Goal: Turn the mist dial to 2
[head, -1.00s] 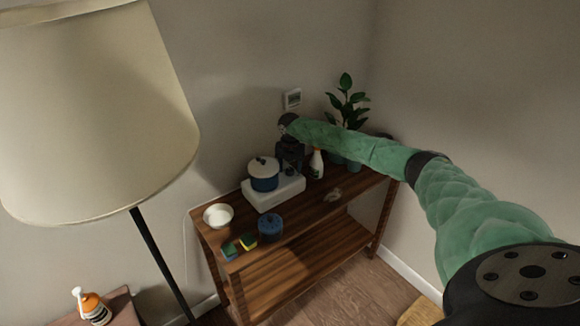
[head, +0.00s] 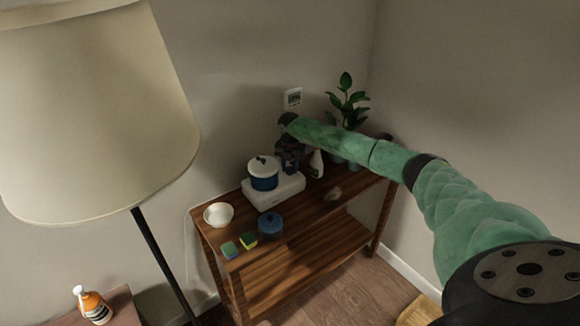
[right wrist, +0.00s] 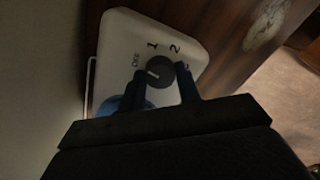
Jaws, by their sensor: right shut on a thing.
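The dark round dial (right wrist: 160,70) sits on the white appliance (head: 262,203), which also shows in the right wrist view (right wrist: 118,32). Around the dial I read OFF, 1 and 2, with another mark partly hidden by a finger. A pale line on the dial points left, towards the OFF side. My right gripper (right wrist: 162,80) has one finger on each side of the dial and is shut on it. In the head view the right gripper (head: 290,166) is at the far right end of the appliance, small and dark. My left gripper is not in view.
A blue pot with a white lid (head: 264,181) stands on the appliance beside my gripper. A white spray bottle (head: 317,164) and a plant (head: 347,105) are close behind.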

